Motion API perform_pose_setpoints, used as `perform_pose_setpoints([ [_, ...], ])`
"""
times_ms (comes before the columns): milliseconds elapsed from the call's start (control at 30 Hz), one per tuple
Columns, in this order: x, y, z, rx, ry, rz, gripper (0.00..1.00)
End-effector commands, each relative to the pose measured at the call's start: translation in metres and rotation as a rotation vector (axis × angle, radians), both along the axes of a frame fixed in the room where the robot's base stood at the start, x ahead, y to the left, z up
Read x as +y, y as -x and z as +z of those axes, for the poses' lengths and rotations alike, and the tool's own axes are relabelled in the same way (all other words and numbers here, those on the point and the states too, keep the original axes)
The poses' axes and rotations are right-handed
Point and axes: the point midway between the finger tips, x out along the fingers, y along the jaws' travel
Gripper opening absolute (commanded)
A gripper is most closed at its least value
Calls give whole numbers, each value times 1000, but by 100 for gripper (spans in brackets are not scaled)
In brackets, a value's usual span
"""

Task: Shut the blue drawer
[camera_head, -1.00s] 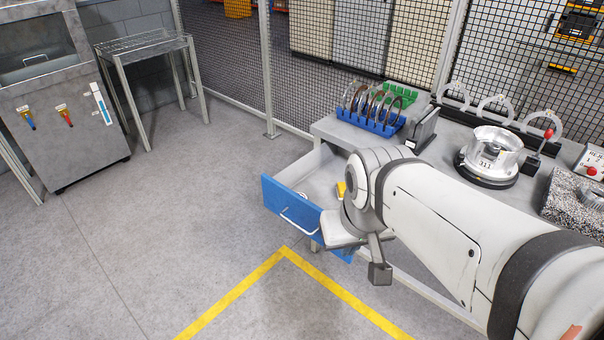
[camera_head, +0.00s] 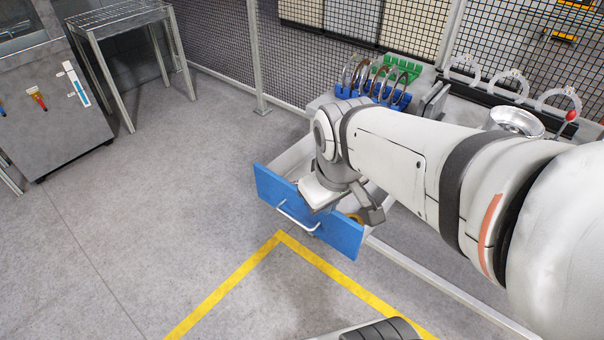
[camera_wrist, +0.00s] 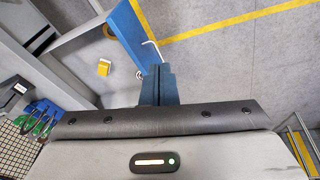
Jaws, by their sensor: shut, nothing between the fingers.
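The blue drawer (camera_head: 335,232) stands pulled out from the bench, its blue front and white bar handle (camera_head: 296,219) facing the open floor. The blue front also shows at the top of the wrist view (camera_wrist: 128,32), with the handle to its right. My gripper (camera_wrist: 160,70) is shut and empty, and in the wrist view its dark fingertips overlap the lower end of the drawer front. I cannot tell whether they touch it. In the head view my wrist hangs over the drawer and hides part of it and the fingertips. A yellow item (camera_wrist: 103,68) lies inside the drawer.
The bench carries a blue rack of rings (camera_head: 372,92), a green rack (camera_head: 400,67) and a metal housing (camera_head: 515,121). A wire-topped stand (camera_head: 118,18) and a grey cabinet (camera_head: 65,120) stand left. Floor before the drawer is clear, with yellow tape (camera_head: 225,284).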

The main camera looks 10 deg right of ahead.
Motion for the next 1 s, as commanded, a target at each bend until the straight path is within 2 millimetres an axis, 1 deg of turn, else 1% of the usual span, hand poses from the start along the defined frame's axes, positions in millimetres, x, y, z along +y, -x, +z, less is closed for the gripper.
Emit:
perform_pose_setpoints([
  [33,-1,-10,-26,23,45,121,0],
  [100,-2,-24,-50,51,116,325,0],
  [167,-3,-37,-70,78,175,509,0],
  [300,-3,-65,-117,147,300,943,0],
  [400,-1,-83,-149,195,370,1231,0],
  [533,2,-101,-182,244,435,1536,0],
  [600,3,-108,-194,264,458,1654,0],
  [733,4,-115,-206,283,481,1783,0],
  [867,2,-117,-215,291,487,1821,0],
  [967,0,-119,-228,292,486,1822,0],
  [1000,-2,-119,-236,291,484,1821,0],
])
